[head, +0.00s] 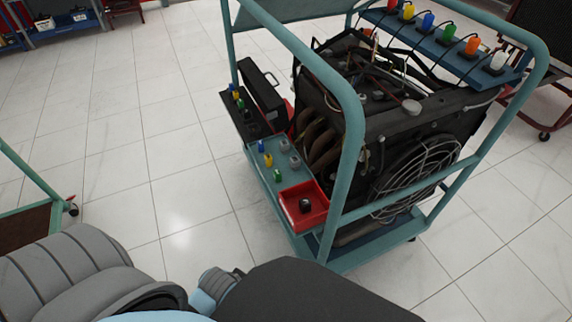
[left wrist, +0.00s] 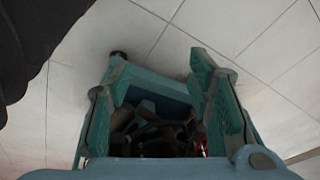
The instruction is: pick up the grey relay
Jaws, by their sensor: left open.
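Two small grey pieces, one at the back (head: 284,146) and one nearer the red tray (head: 295,162), sit on the teal side shelf (head: 262,176) of the engine trainer. Both look like the grey relay; I cannot tell them apart by type. My left gripper (left wrist: 158,78) shows in the left wrist view with its two teal fingers apart and nothing between them. Dark engine parts lie beyond the fingers, and no grey relay can be made out there. In the head view my arm parts fill the bottom, and the left fingertips are hidden. My right gripper is not seen.
A red tray (head: 301,207) holding a dark round part stands at the shelf's front end. Blue (head: 261,146), yellow (head: 268,160) and green (head: 278,175) pieces stand beside the grey ones. The teal frame post (head: 344,190) rises close by.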

